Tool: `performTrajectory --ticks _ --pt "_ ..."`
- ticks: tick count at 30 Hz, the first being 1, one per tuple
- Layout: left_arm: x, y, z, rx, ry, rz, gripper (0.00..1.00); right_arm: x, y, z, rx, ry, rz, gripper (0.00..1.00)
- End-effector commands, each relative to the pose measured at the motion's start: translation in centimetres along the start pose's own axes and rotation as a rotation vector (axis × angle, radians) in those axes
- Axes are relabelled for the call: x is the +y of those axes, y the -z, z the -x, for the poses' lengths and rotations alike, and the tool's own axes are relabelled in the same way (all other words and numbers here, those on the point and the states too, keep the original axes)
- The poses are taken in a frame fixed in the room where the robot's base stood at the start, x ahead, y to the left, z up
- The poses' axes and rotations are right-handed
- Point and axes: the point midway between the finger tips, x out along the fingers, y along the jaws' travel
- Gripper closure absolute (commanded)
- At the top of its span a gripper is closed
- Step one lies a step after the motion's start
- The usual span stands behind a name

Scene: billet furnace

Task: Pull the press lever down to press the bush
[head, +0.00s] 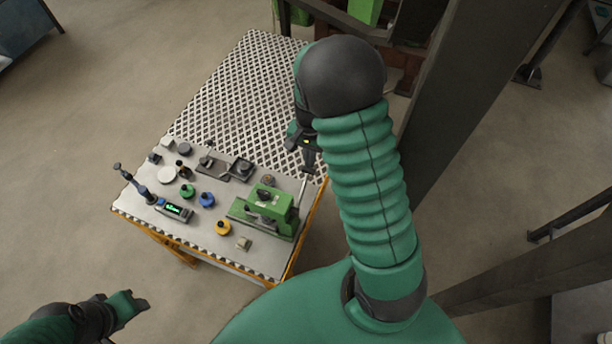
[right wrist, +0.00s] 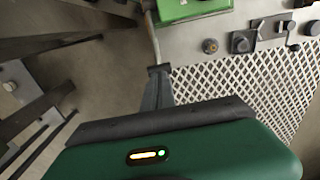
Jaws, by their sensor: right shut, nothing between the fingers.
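The green press (head: 264,211) stands at the front right corner of the table top, and its green body also shows at the top of the right wrist view (right wrist: 190,8). Its thin grey lever (head: 303,188) rises from the press's right side toward my right gripper (head: 309,168). In the right wrist view the lever (right wrist: 153,40) ends right at the tips of my right gripper (right wrist: 158,70). The fingers are shut with nothing between them; I cannot tell if they touch the lever. I cannot make out the bush. My left gripper (head: 134,302) is low at the left, away from the table, its jaw state unclear.
The table (head: 236,95) has a perforated metal top. A grey plate with fittings (head: 225,166), a small device with a green display (head: 174,210), and several coloured knobs and discs lie left of the press. A dark steel post (head: 450,110) stands close to the right of my right arm.

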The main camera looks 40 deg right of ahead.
Motion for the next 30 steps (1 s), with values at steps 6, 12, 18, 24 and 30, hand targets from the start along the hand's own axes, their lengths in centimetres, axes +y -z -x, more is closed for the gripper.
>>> performTrajectory --ticks 6,12,18,24,30 --pt "0.0 0.0 0.0 0.0 0.0 0.0 0.54 0.0 0.0 0.0 0.0 0.0 0.0 1.0" --pt "0.0 -0.1 -0.4 0.0 0.0 0.0 0.54 0.0 0.0 -0.6 0.0 0.0 0.0 1.0" --pt "0.0 -0.2 -0.8 0.0 0.0 0.0 0.54 0.0 0.0 -1.2 0.0 0.0 0.0 1.0" --pt "0.0 -0.2 -0.9 0.0 0.0 0.0 0.54 0.0 0.0 -1.5 0.0 0.0 0.0 1.0" --pt "0.0 -0.3 -1.1 0.0 0.0 0.0 0.54 0.0 -0.1 -2.0 -0.002 -0.001 0.0 1.0"
